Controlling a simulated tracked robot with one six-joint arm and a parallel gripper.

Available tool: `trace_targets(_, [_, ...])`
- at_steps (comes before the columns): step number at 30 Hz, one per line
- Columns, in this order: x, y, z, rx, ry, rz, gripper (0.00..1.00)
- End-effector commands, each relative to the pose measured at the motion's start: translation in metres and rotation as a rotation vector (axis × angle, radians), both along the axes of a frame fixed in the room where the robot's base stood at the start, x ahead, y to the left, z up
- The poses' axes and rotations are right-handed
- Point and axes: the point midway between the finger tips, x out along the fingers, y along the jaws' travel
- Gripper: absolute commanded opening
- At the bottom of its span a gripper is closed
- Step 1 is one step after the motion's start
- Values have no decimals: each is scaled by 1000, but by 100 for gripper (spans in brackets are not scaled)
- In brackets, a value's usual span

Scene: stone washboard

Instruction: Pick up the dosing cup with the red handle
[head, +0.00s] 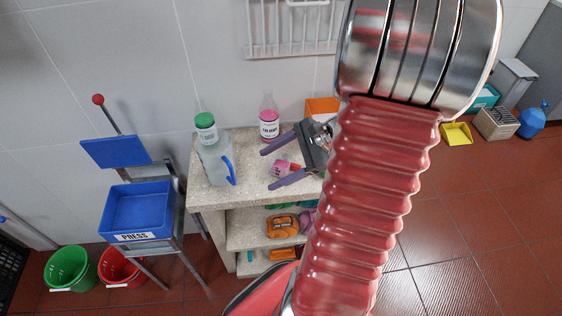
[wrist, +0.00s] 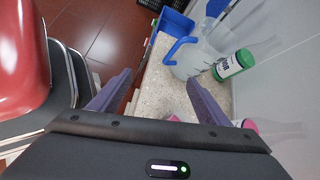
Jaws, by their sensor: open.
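A small pink dosing cup (head: 281,169) with a red handle lies on the stone washboard top (head: 240,188). My gripper (head: 267,170) is open, and its two purple fingers reach leftward on either side of the cup in the head view. I cannot tell their height above the top. In the wrist view my gripper (wrist: 158,78) is open with bare stone showing between its fingers. Only a bit of pink (wrist: 174,118) shows there at the palm's edge, mostly hidden.
A pink-labelled bottle (head: 269,124) stands behind the cup. An orange box (head: 321,107) is at the back right.

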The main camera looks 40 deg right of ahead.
Motion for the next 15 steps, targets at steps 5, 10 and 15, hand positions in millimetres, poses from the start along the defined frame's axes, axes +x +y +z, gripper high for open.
trace_targets(5, [-6, -37, -16, 134, 0, -186, 70])
trace_targets(10, [-15, -74, -30, 257, -13, -360, 70])
trace_targets(15, [-27, -106, -44, 361, -33, -509, 70])
